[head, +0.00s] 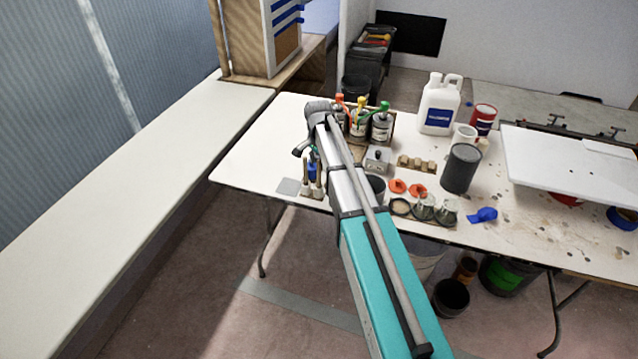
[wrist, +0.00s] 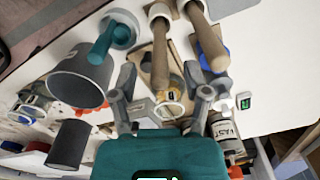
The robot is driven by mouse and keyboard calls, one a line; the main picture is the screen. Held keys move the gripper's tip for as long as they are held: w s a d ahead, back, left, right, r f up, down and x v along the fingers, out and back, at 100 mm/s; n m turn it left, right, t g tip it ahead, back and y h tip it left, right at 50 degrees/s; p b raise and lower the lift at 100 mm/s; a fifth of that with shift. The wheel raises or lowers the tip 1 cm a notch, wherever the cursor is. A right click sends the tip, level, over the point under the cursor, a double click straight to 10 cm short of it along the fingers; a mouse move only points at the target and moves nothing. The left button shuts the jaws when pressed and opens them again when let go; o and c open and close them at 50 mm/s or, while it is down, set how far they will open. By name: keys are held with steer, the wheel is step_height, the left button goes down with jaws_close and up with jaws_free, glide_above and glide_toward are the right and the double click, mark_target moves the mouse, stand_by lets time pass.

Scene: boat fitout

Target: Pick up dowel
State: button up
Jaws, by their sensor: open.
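My gripper (wrist: 172,84) is open, with its two grey fingers apart and nothing clearly held between them. In the head view my gripper (head: 300,150) is over the left part of the white table, partly hidden by my own arm. In the wrist view a wooden rod (wrist: 161,52) with a pale round end shows beyond and between the fingertips. A second wooden rod (wrist: 208,42) is to its right. I cannot tell for certain which rod is the dowel. No dowel is clearly visible in the head view.
The white table (head: 250,160) holds bottles with coloured tops (head: 381,123), a white jug (head: 439,106), a dark grey can (head: 461,168), a notched wooden block (head: 416,165) and orange lids (head: 398,186). A grey cup (wrist: 80,78) is close left of my gripper. The table's left end is mostly clear.

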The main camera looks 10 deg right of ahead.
steer(key=shift+f, duration=0.15)
stand_by(0.5)
jaws_close()
